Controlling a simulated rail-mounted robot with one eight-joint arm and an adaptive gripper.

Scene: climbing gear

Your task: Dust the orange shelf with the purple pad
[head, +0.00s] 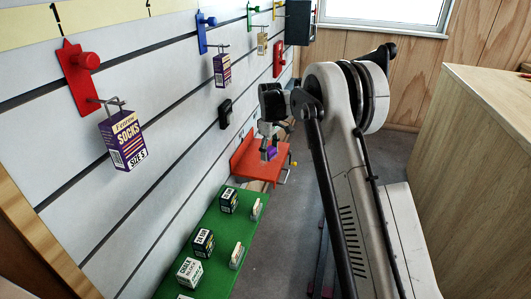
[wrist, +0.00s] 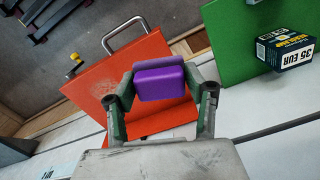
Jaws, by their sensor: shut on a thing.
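The orange shelf (head: 252,168) is fixed to the slatted wall beyond the green shelf in the head view. My gripper (wrist: 160,88) is shut on the purple pad (wrist: 160,82), one finger on each side. The pad appears over the orange shelf's right part; I cannot tell whether it touches. In the head view my gripper (head: 267,143) and the pad (head: 271,153) are small and partly hidden by the arm.
A green shelf (head: 212,232) with several small boxes and tags stands nearer. It also shows in the wrist view (wrist: 230,40), with a dark box (wrist: 285,48). A metal handle (wrist: 124,34) and yellow knob (wrist: 75,58) sit at the orange shelf's edge. Hooks hold a socks box (head: 123,140).

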